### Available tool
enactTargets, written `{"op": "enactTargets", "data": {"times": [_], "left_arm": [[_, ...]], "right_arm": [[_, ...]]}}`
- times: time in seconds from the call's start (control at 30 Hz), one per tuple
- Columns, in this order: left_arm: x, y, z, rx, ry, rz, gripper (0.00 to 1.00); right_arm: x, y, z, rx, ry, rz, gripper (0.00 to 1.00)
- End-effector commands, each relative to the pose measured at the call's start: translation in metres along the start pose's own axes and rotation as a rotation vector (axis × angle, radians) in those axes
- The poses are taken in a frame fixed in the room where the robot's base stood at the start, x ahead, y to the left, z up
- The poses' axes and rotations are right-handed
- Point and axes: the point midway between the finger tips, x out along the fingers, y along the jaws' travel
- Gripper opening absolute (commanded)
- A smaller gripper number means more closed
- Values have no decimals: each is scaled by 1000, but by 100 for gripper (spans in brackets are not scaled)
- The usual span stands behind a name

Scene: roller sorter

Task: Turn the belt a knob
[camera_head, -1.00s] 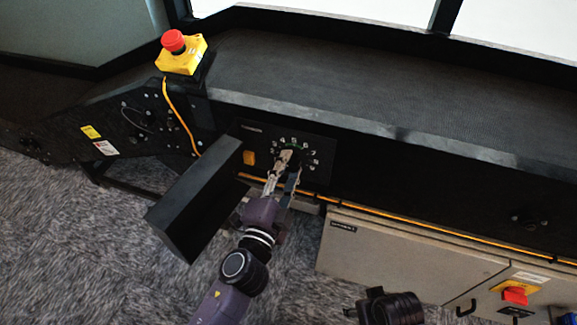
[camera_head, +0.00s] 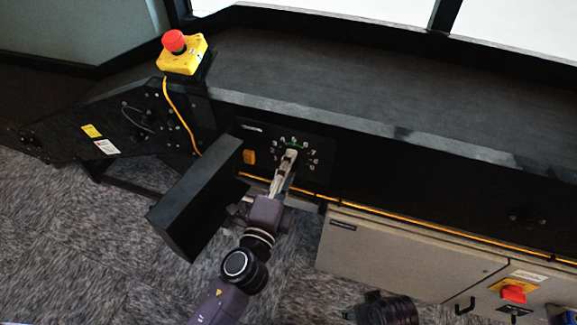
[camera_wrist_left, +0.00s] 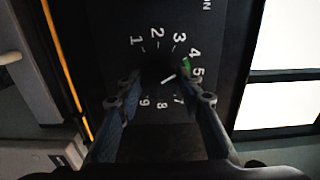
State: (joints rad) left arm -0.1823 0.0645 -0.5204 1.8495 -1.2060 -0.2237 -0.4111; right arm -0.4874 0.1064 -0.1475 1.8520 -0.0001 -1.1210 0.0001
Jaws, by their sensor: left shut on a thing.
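The belt knob is a dark dial (camera_wrist_left: 160,74) on a black panel (camera_head: 318,172), ringed by white numbers. It shows between my fingers in the left wrist view, with a short white pointer line aimed roughly toward the 4 and 5, where a green mark sits. My left gripper (camera_head: 290,157) reaches the dial from below in the head view and hides most of it. In the left wrist view its two fingers (camera_wrist_left: 166,92) stand on either side of the knob, shut on it. The 6 is hidden behind a finger.
A black box-shaped guard (camera_head: 195,200) stands just left of my left arm. An orange button (camera_head: 249,157) sits left of the dial. A red emergency button (camera_head: 174,41) stands above left. A grey cabinet (camera_head: 400,258) with a red-yellow switch (camera_head: 513,293) is lower right.

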Motion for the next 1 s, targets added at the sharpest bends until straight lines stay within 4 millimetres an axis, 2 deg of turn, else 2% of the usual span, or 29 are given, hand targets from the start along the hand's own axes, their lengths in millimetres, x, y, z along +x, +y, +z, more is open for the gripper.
{"op": "enactTargets", "data": {"times": [0.23,0.27,0.4,0.77,1.0], "left_arm": [[0,0,-1,-1,1,-1,10],[0,0,-1,-1,1,-1,37],[0,0,0,-1,1,0,52],[-4,1,0,-3,0,2,52],[-35,2,-1,-7,-1,3,52]], "right_arm": [[-1,0,-1,0,2,0,53],[-1,0,-2,0,2,0,53],[-1,0,-2,0,2,0,53],[-2,2,-5,1,7,2,53],[-2,1,-3,1,4,1,53]]}}
